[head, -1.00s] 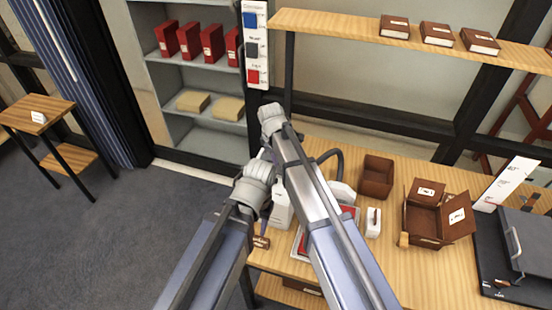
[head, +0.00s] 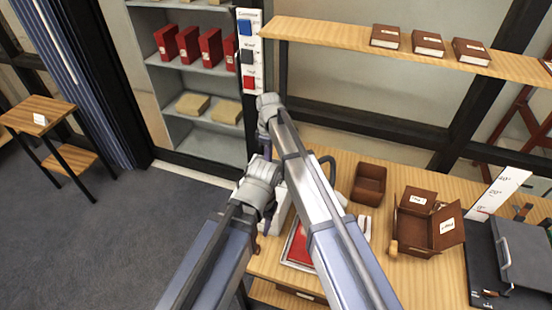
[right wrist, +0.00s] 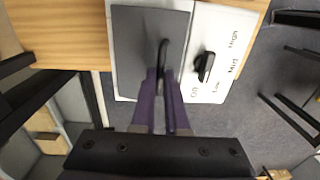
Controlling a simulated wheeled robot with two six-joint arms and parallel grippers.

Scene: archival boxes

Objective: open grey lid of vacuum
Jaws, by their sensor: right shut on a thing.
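The vacuum is a white box (right wrist: 211,65) with a flat grey lid (right wrist: 135,45) in the right wrist view. Its face has a black knob (right wrist: 204,67) and the words Off, Low, Mid and High. A black handle (right wrist: 162,55) stands on the lid near the knob side. My right gripper (right wrist: 164,80) has its purple fingers shut on this handle. I cannot tell how far the lid is raised. In the head view, part of a white body (head: 276,218) shows behind my arms. My left gripper's fingers are mostly hidden below its wrist, and their opening cannot be made out.
The wooden table (head: 362,270) holds a red item (head: 300,246), an empty brown box (head: 369,183), an open brown box (head: 428,228) and a dark grey device (head: 520,250). A shelf (head: 340,37) with books runs above. Open floor (head: 110,235) lies left.

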